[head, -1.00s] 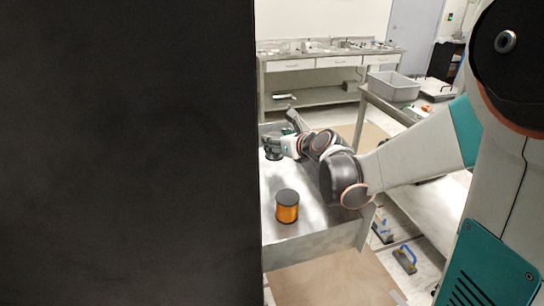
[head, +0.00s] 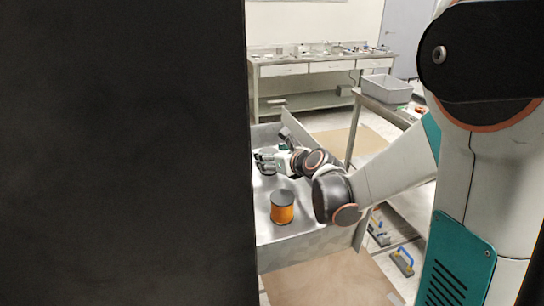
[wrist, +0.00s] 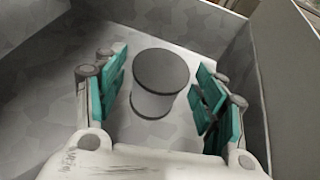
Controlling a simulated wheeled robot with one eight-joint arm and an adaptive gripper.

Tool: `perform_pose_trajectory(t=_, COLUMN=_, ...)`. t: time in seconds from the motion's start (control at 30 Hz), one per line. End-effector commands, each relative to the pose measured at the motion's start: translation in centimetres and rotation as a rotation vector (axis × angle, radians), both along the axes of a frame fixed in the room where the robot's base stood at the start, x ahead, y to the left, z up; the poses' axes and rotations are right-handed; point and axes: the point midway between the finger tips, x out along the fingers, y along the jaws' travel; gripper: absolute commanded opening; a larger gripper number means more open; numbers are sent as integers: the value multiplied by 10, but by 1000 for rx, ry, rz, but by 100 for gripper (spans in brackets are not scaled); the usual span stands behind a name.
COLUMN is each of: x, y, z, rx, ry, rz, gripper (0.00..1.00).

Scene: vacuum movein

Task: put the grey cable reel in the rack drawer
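The grey cable reel (wrist: 158,85) has a dark grey top disc and a paler body. In the wrist view it stands upright on the floor of the metal rack drawer (wrist: 45,65), near a corner of its walls. My gripper (wrist: 160,88) is open, with teal finger pads on both sides of the reel and a visible gap on each side. In the head view my gripper (head: 263,160) is low inside the pulled-out drawer (head: 300,247), towards its far end. The reel is mostly hidden there.
An orange reel with a dark top (head: 282,208) stands in the near part of the drawer. A black panel (head: 120,150) blocks the left of the head view. A side table with a grey bin (head: 387,89) is at right. A workbench (head: 310,68) stands behind.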

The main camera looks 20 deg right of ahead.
Motion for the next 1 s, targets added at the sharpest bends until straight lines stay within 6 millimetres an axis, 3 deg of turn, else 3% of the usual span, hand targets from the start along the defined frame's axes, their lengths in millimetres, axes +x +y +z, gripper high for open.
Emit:
perform_pose_trajectory(t=0.4, x=-1, y=0, z=5, rx=0, ry=0, rz=0, gripper=70)
perform_pose_trajectory(t=0.8, x=-56, y=-13, z=29, rx=0, ry=0, rz=-1, gripper=70)
perform_pose_trajectory(t=1.0, x=-68, y=-15, z=32, rx=1, ry=0, rz=0, gripper=70)
